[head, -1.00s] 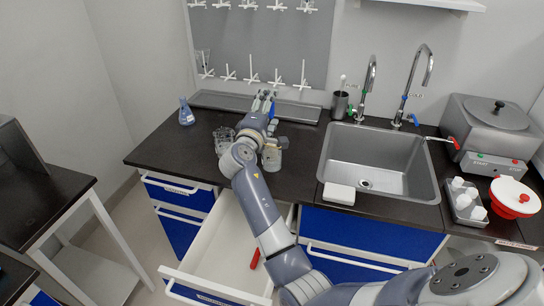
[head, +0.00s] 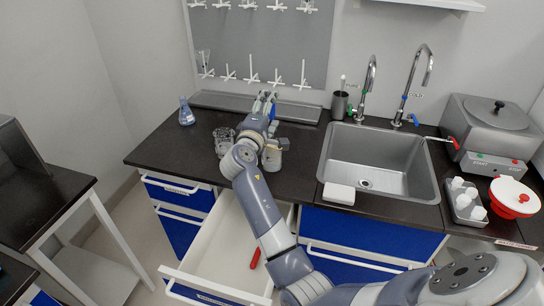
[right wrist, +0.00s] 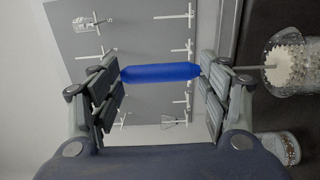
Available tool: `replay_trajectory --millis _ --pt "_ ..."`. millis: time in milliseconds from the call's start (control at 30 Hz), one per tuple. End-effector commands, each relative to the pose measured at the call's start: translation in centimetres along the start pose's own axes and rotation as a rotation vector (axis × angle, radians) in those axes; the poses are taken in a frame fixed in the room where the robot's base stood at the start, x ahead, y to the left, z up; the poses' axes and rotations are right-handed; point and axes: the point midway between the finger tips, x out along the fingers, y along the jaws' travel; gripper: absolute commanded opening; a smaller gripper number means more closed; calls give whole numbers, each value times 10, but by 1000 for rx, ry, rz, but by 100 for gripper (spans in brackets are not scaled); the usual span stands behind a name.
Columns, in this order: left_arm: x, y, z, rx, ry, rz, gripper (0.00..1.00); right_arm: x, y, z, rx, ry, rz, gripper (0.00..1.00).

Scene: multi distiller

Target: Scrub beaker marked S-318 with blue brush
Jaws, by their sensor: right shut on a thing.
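My right gripper (right wrist: 161,73) is shut on the blue handle of the brush (right wrist: 160,74); it also shows in the head view (head: 265,103), above the back of the counter. The brush's thin metal rod runs to white bristles, which sit inside a clear glass beaker (right wrist: 308,75). In the head view this seems to be the beaker (head: 272,157) beside my wrist, partly hidden by the arm. Another glass beaker (head: 224,143) stands to the left on the counter. I cannot read a mark S-318 on either. My left gripper is not in view.
A blue flask (head: 186,112) stands at the counter's left. A grey tray (head: 215,100) lies along the wall under the pegboard (head: 260,45). The sink (head: 350,150) is to the right. An open drawer (head: 225,250) juts out below my arm, with a red object (head: 255,258) inside.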

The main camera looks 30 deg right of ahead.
Motion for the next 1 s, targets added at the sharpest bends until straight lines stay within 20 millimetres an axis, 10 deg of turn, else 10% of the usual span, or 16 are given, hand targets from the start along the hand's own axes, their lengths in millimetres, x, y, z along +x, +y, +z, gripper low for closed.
replay_trajectory --millis 1000 --pt "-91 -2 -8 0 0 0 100 0 108 0 1 0 1 52"
